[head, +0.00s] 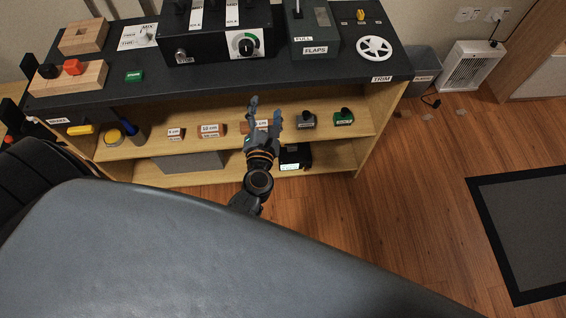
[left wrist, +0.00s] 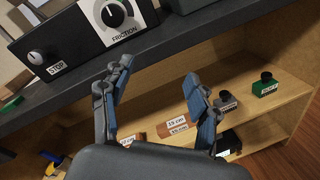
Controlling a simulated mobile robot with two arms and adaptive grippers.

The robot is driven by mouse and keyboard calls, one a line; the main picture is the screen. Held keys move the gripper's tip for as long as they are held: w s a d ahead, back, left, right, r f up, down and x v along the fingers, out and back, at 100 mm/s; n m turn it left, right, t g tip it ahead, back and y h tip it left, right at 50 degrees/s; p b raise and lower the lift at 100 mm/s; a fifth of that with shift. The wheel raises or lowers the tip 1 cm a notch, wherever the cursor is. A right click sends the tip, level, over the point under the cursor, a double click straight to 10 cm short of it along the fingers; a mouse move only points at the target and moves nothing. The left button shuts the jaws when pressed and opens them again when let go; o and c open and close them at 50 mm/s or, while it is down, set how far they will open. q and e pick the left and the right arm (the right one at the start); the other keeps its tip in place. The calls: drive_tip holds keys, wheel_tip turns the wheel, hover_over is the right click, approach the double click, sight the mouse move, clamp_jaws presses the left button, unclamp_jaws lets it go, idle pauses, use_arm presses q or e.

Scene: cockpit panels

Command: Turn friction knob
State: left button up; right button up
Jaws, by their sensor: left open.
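The friction knob (head: 245,46) is a round black knob on a white plate with a green arc, on the front of the black throttle box (head: 213,51). In the left wrist view the knob (left wrist: 113,14) shows at the top, above the label FRICTION. My left gripper (head: 265,108) is open and empty in the head view, below the knob and in front of the shelf. Its two fingers also show spread apart in the left wrist view (left wrist: 158,80), with the knob beyond and above them. The gripper does not touch the knob. My right gripper is not in view.
A STOP knob (left wrist: 36,57) sits left of the friction knob. The dark desktop edge (head: 300,86) lies between gripper and box. Labelled blocks such as the 12 cm one (head: 211,129) stand on the shelf below. The flaps box (head: 314,34) and trim wheel (head: 374,48) are to the right.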

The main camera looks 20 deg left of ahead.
use_arm(q)
drive_tip(key=s+d+f+m+g+h, duration=0.1)
drive_tip(key=s+d+f+m+h, duration=0.1)
drive_tip(key=f+m, duration=0.5)
drive_tip(key=s+d+f+m+g+h, duration=0.1)
drive_tip(key=s+d+f+m+h, duration=0.2)
drive_tip(key=f, duration=0.7)
drive_tip(key=d+m+p, duration=0.1)
drive_tip(key=d+m, duration=0.1)
drive_tip(key=m, duration=0.2)
drive_tip(key=shift+d+g+h, duration=0.2)
drive_tip(key=shift+g+h, duration=0.1)
